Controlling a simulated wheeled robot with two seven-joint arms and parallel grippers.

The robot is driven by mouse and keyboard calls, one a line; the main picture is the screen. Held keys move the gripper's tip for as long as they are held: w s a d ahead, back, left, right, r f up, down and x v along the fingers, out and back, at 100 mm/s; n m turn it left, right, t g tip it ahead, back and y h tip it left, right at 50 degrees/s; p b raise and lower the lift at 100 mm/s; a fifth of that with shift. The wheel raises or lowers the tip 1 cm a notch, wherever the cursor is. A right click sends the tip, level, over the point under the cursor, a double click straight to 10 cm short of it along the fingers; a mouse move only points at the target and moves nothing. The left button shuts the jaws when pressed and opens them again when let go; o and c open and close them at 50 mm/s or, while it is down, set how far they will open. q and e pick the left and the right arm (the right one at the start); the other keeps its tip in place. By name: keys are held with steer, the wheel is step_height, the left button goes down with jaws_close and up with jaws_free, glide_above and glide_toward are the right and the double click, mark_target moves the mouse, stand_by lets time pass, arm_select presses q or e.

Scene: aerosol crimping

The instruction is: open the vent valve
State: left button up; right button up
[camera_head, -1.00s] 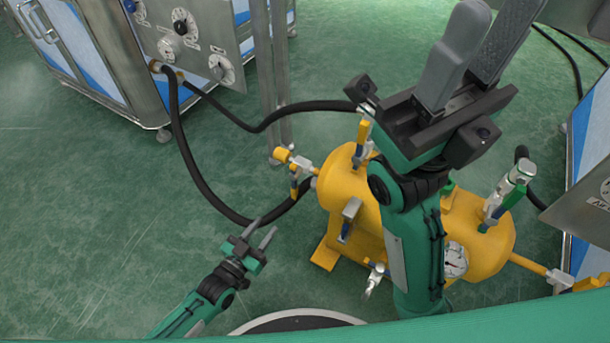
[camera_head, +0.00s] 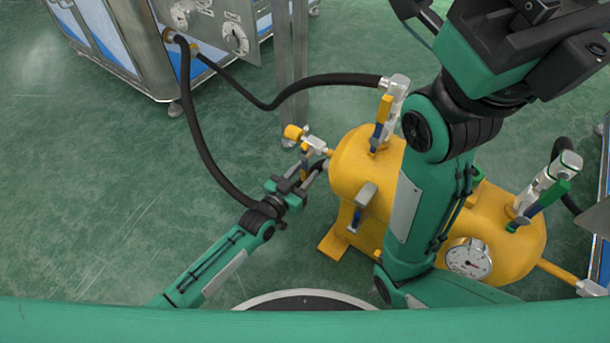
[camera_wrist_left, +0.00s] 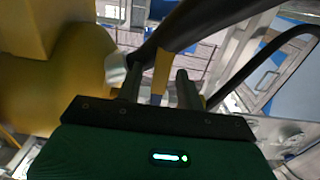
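A yellow tank (camera_head: 350,165) carries several valves, none with a readable label. At its left end is a small silver valve (camera_head: 316,145) with a yellow lever (camera_head: 304,164) and a yellow cap (camera_head: 293,132). My left gripper (camera_head: 300,178) is at this lever, its fingers partly hidden by its own body. In the left wrist view, the two fingers stand apart, open, with the yellow lever (camera_wrist_left: 161,72) between them and a gap visible on either side. My right arm rises in front of the tank; its fingertips are out of the picture.
A yellow-lever valve (camera_head: 382,118) with a black hose (camera_head: 300,92), a blue-lever valve (camera_head: 362,200), a green-lever valve (camera_head: 540,195) and a gauge (camera_head: 468,260) are on the tank. A steel cabinet (camera_head: 130,50) stands at back left. The floor at left is clear.

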arm_select(q)
steer(key=shift+w+d, duration=0.25)
steer(key=shift+w, duration=0.05)
steer(key=shift+c, duration=0.3)
jaws_close()
steer(key=shift+r, duration=0.1)
